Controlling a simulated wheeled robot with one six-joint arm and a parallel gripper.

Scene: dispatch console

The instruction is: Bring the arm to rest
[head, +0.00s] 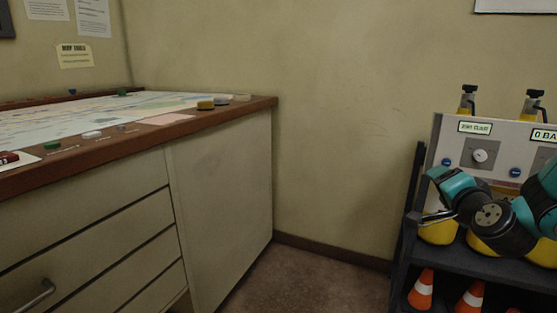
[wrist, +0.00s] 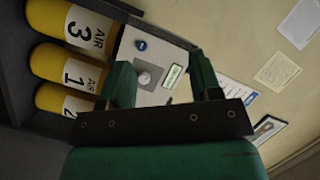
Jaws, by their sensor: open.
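My arm (head: 488,215), with teal and black links, is folded at the right edge in the head view, in front of the cylinder rack. I cannot clearly make out my gripper's fingertips there. In the wrist view my gripper (wrist: 160,62) shows two green fingers standing apart on a dark crossbar, with nothing between them. Beyond the fingers is the pale control panel (wrist: 157,68) with a round knob, apart from them as far as I can tell.
A dark rack (head: 408,228) holds yellow air cylinders (wrist: 72,72), with orange cones (head: 421,290) on its lower shelf. A map table (head: 222,190) with drawers stands at left, small discs on its top. The floor (head: 295,280) between is clear.

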